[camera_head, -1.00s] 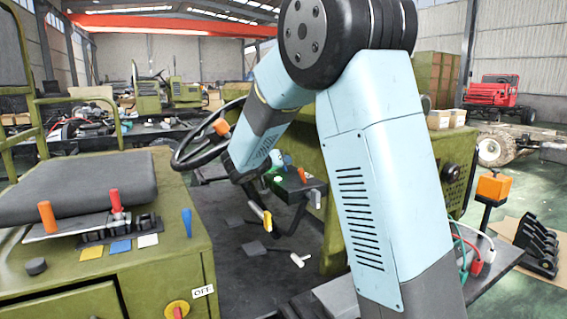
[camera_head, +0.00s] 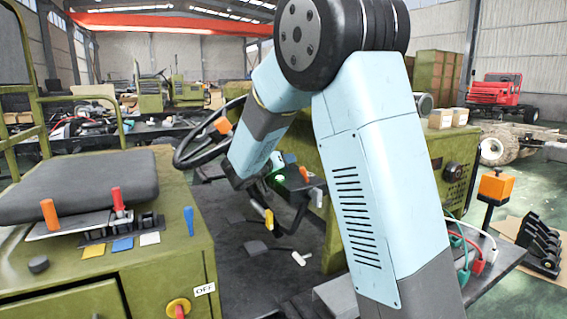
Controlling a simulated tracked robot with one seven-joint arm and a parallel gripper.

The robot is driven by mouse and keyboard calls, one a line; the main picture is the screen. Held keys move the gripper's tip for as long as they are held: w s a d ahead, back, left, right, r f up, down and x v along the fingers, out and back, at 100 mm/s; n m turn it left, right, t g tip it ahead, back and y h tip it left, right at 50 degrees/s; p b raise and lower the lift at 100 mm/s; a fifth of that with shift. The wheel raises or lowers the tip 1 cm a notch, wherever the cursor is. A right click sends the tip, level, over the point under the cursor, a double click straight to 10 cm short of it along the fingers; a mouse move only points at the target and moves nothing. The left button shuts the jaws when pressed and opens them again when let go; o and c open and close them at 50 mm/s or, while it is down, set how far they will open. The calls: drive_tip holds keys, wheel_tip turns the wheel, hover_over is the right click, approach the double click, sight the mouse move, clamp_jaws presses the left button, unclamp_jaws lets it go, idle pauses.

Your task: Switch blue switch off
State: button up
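A blue upright lever (camera_head: 189,221) stands on the right side of the green console (camera_head: 185,262), leaning slightly. A flat blue square (camera_head: 122,245) lies on the same console between a yellow square (camera_head: 93,250) and a white one (camera_head: 149,239). Which of these is the blue switch, I cannot tell. A white label reading OFF (camera_head: 204,290) is at the console's right front corner. My forearm reaches down over the space to the right of the console, apart from the blue lever. The dark end of my arm (camera_head: 240,178) is partly visible; its fingers are not clear.
Orange (camera_head: 49,214) and red (camera_head: 118,200) levers stand on the console before a grey seat (camera_head: 85,185). A red and yellow knob (camera_head: 178,309) is on its front. A steering wheel (camera_head: 185,155) is behind my forearm. An orange box on a post (camera_head: 496,186) stands at right.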

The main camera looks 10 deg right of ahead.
idle(0.4)
drive_tip(key=shift+s+a+r, duration=0.15)
drive_tip(key=shift+s+a, duration=0.1)
drive_tip(key=shift+a, duration=0.15)
drive_tip(key=v, duration=1.2)
drive_tip(key=shift+s+a, duration=0.25)
drive_tip(key=shift+s, duration=0.1)
